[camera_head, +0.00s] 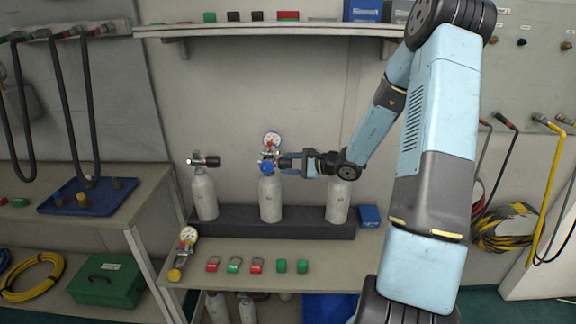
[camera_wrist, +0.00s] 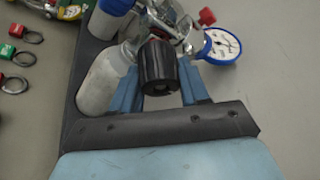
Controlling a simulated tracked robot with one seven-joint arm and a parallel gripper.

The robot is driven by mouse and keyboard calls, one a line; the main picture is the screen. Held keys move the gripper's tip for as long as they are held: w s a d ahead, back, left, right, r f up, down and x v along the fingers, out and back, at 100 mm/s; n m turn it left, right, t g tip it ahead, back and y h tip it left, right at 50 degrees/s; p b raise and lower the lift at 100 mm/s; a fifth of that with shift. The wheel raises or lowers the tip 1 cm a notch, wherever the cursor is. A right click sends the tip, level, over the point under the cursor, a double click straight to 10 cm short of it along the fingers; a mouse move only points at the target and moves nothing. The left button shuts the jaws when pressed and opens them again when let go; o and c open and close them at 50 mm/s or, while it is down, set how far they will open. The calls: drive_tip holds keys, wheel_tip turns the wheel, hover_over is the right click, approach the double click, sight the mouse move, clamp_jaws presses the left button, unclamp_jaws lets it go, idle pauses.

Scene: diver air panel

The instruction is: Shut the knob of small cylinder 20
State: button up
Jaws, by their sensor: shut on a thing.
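Three white small cylinders stand upright in a dark rack (camera_head: 240,221): a left one (camera_head: 205,197), a middle one (camera_head: 271,199) and a right one (camera_head: 337,203). I cannot read their numbers. My gripper and arm hide the right cylinder's top.
The left cylinder has its own black knob (camera_head: 211,161). Several red and green padlocks (camera_head: 235,265) and a loose gauge piece (camera_head: 186,243) lie on the bench in front. A shelf (camera_head: 270,31) hangs above. A blue box (camera_head: 370,216) is at the rack's right end.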

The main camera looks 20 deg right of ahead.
drive_tip(key=shift+m+g, duration=0.3)
drive_tip(key=shift+m, duration=0.1)
drive_tip(key=o, duration=1)
drive_tip(key=shift+o, duration=0.2)
drive_tip(key=v, duration=1.3)
drive_tip(key=shift+s+d, duration=0.25)
drive_tip(key=shift+d, duration=0.05)
drive_tip(key=shift+r, duration=0.1)
